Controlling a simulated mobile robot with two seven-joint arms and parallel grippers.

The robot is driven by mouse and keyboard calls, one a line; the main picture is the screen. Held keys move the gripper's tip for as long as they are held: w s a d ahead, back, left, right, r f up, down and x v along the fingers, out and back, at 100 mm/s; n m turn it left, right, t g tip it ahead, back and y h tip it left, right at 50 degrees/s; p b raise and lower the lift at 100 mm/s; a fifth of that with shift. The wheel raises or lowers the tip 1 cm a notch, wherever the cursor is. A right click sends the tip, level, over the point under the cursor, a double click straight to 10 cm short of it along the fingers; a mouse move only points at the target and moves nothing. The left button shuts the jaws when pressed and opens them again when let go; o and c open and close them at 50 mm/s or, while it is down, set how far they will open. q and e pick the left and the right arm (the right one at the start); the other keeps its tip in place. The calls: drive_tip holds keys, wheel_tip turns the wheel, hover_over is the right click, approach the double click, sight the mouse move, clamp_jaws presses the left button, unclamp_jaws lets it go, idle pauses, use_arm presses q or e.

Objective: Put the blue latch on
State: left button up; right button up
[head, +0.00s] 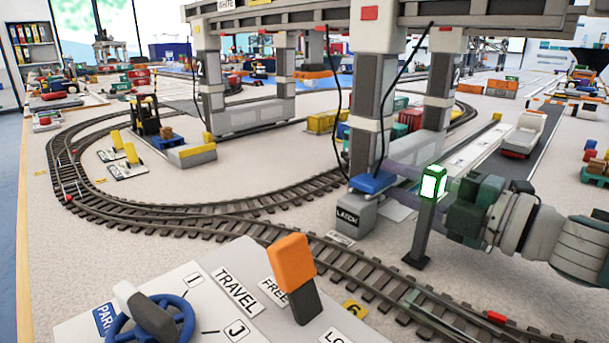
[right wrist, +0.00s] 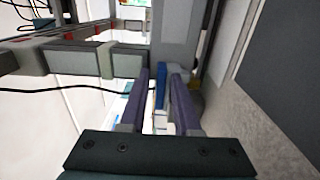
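The blue latch (head: 372,182) lies on top of a grey block (head: 349,215) marked LATCH, at the foot of the crane's near leg. My right gripper (head: 390,165) comes in from the right, with its purple fingers at the latch and partly behind the lit post. In the right wrist view, the blue latch (right wrist: 160,85) shows edge-on between the two fingers (right wrist: 159,95), with a narrow gap on each side. The gripper looks open around it; contact is not visible. My left gripper is not in view.
A post with a lit green-framed lamp (head: 433,184) stands in front of my right gripper. The crane leg (head: 373,110) rises just behind the latch, with black cables hanging beside it. Curved rails (head: 330,255) run in front. A control panel with an orange lever (head: 292,262) and blue wheel (head: 150,325) is nearest.

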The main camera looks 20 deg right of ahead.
drive_tip(key=shift+f, duration=0.3)
